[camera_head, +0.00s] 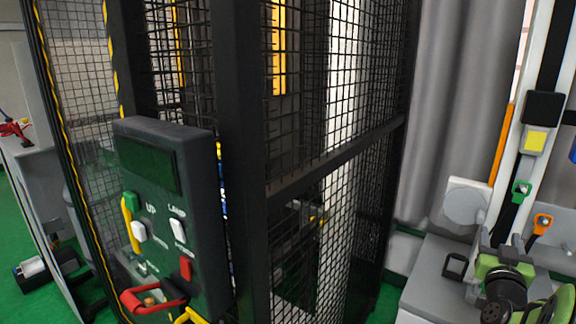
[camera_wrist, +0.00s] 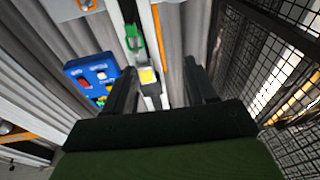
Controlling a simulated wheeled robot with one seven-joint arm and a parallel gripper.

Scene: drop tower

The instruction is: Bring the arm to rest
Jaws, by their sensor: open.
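My gripper (camera_wrist: 158,68) shows in the wrist view with its two dark fingers spread apart. Nothing is held between the fingers. A grey box with a yellow face (camera_wrist: 148,76) shows behind the gap, beyond the fingertips. In the head view, green and black links of my arm are at the lower right, in front of the grey bench. The gripper itself cannot be made out there.
The black mesh cage (camera_head: 285,190) fills the middle, with a dark control box (camera_head: 165,215) on its front left. A white post (camera_head: 505,190) with green and orange clips stands at right. The wrist view shows a blue panel (camera_wrist: 92,77) at left.

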